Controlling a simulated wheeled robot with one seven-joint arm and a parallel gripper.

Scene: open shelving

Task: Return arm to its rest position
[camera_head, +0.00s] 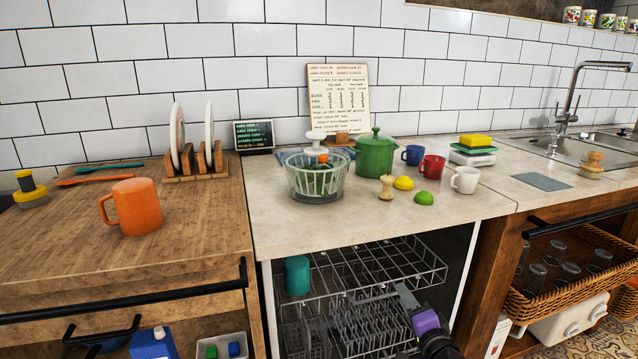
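My gripper (405,297) shows at the lower right of the open dishwasher, with a grey tip over the wire racks. Behind it are the purple and black parts of my arm, which run out of the bottom edge of the picture. I see no object in the gripper, but its fingers are too small and overlapped to tell whether they are open or shut. A teal cup (297,275) stands at the left of the upper dishwasher rack (425,262), apart from my gripper.
The dishwasher's lower rack (340,330) lies under my gripper. The stone counter edge (380,237) is above it. A wicker basket (550,308) with glasses is to the right. An orange mug (136,207) stands on the wooden counter; a salad spinner (315,178) and green pot (376,157) stand on the stone one.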

